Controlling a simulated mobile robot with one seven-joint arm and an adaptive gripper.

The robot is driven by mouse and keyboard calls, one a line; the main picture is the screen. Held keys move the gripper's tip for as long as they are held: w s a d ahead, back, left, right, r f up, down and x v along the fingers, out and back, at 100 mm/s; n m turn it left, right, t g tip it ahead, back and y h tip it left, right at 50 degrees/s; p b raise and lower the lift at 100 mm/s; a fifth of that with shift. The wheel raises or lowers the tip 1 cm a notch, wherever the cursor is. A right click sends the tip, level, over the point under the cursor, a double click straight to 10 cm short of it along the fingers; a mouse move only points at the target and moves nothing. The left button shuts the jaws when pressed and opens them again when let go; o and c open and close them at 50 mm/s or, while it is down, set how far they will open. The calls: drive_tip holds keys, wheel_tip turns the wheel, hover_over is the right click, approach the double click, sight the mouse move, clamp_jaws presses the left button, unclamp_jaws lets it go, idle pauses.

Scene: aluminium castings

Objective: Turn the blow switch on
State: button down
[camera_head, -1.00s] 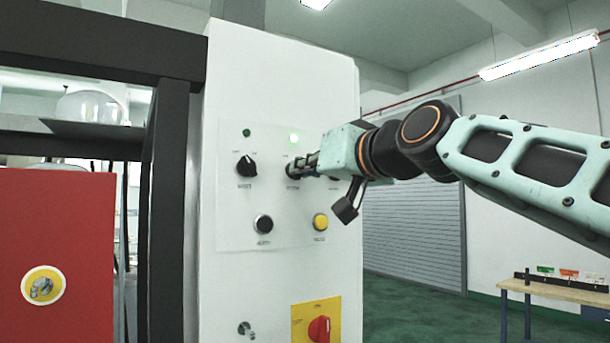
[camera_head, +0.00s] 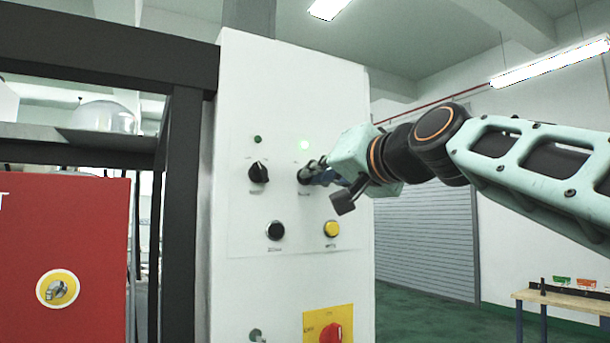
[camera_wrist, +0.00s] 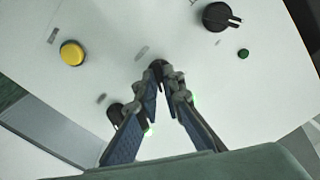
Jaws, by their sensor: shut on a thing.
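A white control panel (camera_head: 240,205) carries black rotary switches and buttons; its labels are too small to read. My gripper (camera_head: 315,170) is at the middle black switch (camera_head: 303,177), below a lit green lamp (camera_head: 304,145). In the wrist view my gripper's fingertips (camera_wrist: 166,76) meet around this dark knob (camera_wrist: 157,64), shut on it. The fingers hide most of the knob, so its pointing direction cannot be told. Another black switch (camera_head: 258,172), also in the wrist view (camera_wrist: 215,17), sits left of it under a dark green lamp (camera_head: 258,139).
Below are a black button (camera_head: 275,230), a yellow button (camera_head: 331,228) and a red rotary switch (camera_head: 331,332) on a yellow plate. In the wrist view another dark knob (camera_wrist: 115,114) is partly behind a finger. A dark frame post (camera_head: 181,220) and red cabinet (camera_head: 80,240) stand left.

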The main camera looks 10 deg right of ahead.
drive_tip(key=c, duration=2.1)
unclamp_jaws()
drive_tip(key=v, duration=1.2)
